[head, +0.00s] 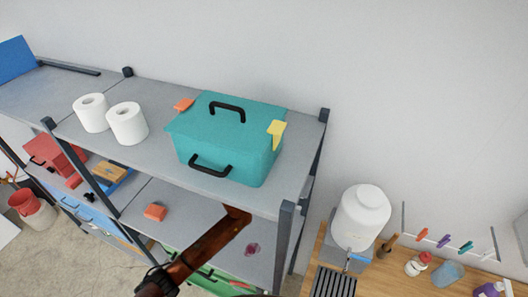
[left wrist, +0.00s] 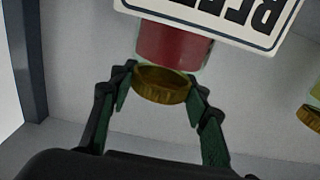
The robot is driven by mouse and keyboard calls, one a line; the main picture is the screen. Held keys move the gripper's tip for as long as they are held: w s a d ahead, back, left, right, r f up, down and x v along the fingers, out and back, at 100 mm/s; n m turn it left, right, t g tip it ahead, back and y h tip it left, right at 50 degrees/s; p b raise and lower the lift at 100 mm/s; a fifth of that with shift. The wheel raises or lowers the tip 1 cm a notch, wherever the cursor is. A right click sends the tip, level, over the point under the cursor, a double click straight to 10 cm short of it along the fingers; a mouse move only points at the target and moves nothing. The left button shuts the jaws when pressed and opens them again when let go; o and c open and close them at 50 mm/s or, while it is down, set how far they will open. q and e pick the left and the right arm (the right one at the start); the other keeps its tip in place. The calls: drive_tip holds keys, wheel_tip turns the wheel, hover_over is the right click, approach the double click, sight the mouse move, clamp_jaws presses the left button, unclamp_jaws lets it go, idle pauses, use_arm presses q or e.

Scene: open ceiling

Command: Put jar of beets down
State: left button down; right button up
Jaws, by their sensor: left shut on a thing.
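The jar of beets (left wrist: 172,45) shows in the left wrist view, with dark red contents, a gold lid and a white label whose lettering is upside down and cut off by the frame. My left gripper (left wrist: 160,88) has its two dark green-padded fingers on either side of the jar at its lid end, shut on it. In the head view my brown left arm reaches in from the bottom under the front edge of the grey shelf unit's top shelf (head: 150,160). The gripper and jar are hidden there. My right gripper is in neither view.
A teal toolbox (head: 225,140) and two white paper rolls (head: 127,124) stand on the top shelf. An orange block (head: 155,212) and a purple item (head: 252,249) are on the shelf below. Another gold-lidded jar (left wrist: 312,117) is at the wrist view's right edge. A shelf post (head: 284,240) stands right of my arm.

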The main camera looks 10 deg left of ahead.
use_arm(q)
drive_tip(key=shift+f, duration=0.1)
drive_tip(key=c, duration=1.1)
unclamp_jaws()
drive_tip(key=shift+s, duration=0.15)
drive_tip(key=s, duration=0.3)
drive_tip(key=s+a+b, duration=0.1)
drive_tip(key=s, duration=0.3)
drive_tip(key=s+a+b, duration=0.1)
drive_tip(key=s, duration=0.3)
drive_tip(key=shift+s+a, duration=0.2)
drive_tip(key=shift+s, duration=0.05)
